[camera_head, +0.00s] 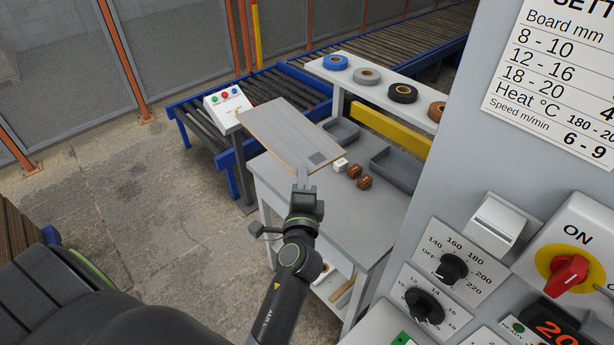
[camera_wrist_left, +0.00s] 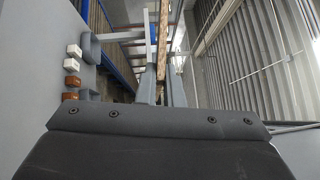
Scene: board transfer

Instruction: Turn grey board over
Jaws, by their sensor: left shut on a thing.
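The grey-brown board (camera_head: 278,135) has a darker square patch near its near right corner. It lies over the left part of the grey worktable (camera_head: 385,225) and juts past the table's left edge. My left gripper (camera_head: 302,180) is shut on the board's near edge. In the left wrist view the board (camera_wrist_left: 162,45) shows edge-on between the fingers of the left gripper (camera_wrist_left: 161,88). There it looks roughly parallel to the tabletop, with a gap between them. My right gripper is not in view.
Small white and brown blocks (camera_head: 354,171) and grey trays (camera_head: 393,165) are on the table right of the board. A shelf with tape rolls (camera_head: 367,76) stands behind. A button box (camera_head: 226,102) and roller conveyor (camera_head: 284,88) lie beyond. A control panel (camera_head: 480,235) fills the right.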

